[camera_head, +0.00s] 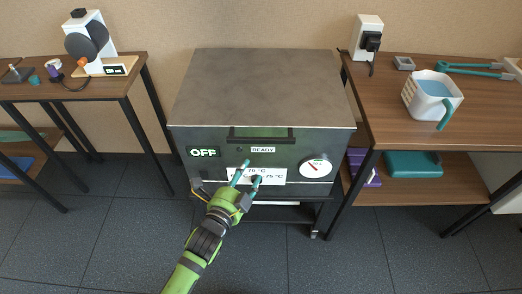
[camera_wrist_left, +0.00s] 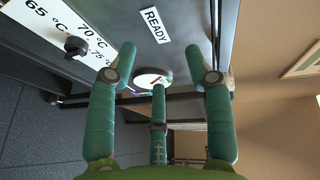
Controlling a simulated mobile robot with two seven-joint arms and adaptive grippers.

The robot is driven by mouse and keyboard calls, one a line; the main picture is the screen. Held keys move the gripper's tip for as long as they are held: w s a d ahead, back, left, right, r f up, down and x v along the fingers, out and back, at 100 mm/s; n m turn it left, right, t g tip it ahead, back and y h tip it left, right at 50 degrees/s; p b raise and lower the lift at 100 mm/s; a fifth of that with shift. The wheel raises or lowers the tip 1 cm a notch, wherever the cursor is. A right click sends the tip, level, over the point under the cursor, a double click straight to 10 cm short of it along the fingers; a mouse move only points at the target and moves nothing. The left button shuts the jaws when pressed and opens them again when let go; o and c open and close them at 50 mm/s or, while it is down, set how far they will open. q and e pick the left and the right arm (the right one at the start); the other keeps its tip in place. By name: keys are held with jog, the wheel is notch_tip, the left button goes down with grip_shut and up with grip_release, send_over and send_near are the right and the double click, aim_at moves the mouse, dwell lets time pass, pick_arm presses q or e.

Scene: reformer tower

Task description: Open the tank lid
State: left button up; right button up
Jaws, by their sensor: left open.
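The tank (camera_head: 185,170) is a dark grey box in the middle of the head view. Its flat lid (camera_head: 262,85) lies closed on top. A dark bar handle (camera_head: 262,136) is at the lid's front edge. My left gripper (camera_head: 248,172) is open and empty in front of the tank's front panel, below the handle, covering part of the temperature label. In the left wrist view its teal fingers (camera_wrist_left: 160,58) are spread, with the panel beyond them and nothing between them. My right gripper is not in view.
The panel has an OFF sign (camera_head: 203,153), a READY sign (camera_head: 263,149), a round gauge (camera_head: 315,168) and a temperature knob (camera_wrist_left: 76,46). The left table (camera_head: 90,90) holds a white device (camera_head: 90,45).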

pick_arm(q)
jog(key=m+t+h, duration=0.1)
jog(key=m, duration=0.1)
send_near(260, 143)
jog(key=x, duration=0.4)
jog(key=shift+f, duration=0.1)
jog(key=x, duration=0.6)
jog(key=shift+w+d, duration=0.1)
jog(key=shift+w, duration=0.2)
grip_shut()
